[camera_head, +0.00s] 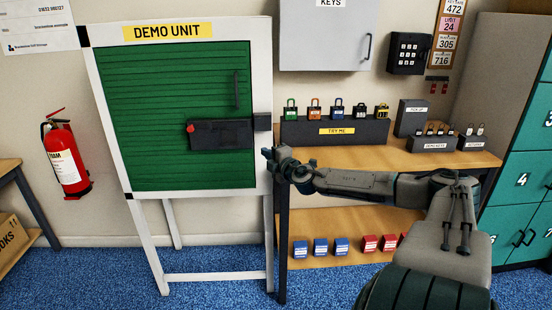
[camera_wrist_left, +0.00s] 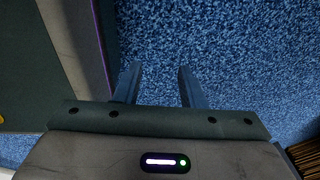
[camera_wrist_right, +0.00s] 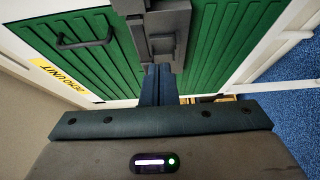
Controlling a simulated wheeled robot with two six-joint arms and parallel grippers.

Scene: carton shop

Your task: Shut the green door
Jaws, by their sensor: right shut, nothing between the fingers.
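The green door (camera_head: 150,90) is a ribbed panel in a white frame (camera_head: 262,80) under a DEMO UNIT sign. In the head view it lies flat in the frame; I cannot tell whether a small gap remains. It has a black handle (camera_head: 236,90) and a black latch bar (camera_head: 222,134) with a red end, and a dark block (camera_head: 262,122) sits on the frame beside the bar. My right gripper (camera_head: 270,155) is shut and empty just below that block. In the right wrist view its fingers (camera_wrist_right: 158,82) point at the latch (camera_wrist_right: 160,35). My left gripper (camera_wrist_left: 160,78) is open above carpet.
A wooden bench (camera_head: 400,158) with padlocks on a black TRY ME stand (camera_head: 335,132) is right of the unit. A red fire extinguisher (camera_head: 64,158) hangs at left. Teal lockers (camera_head: 525,180) stand at far right. Blue carpet (camera_head: 210,291) in front is clear.

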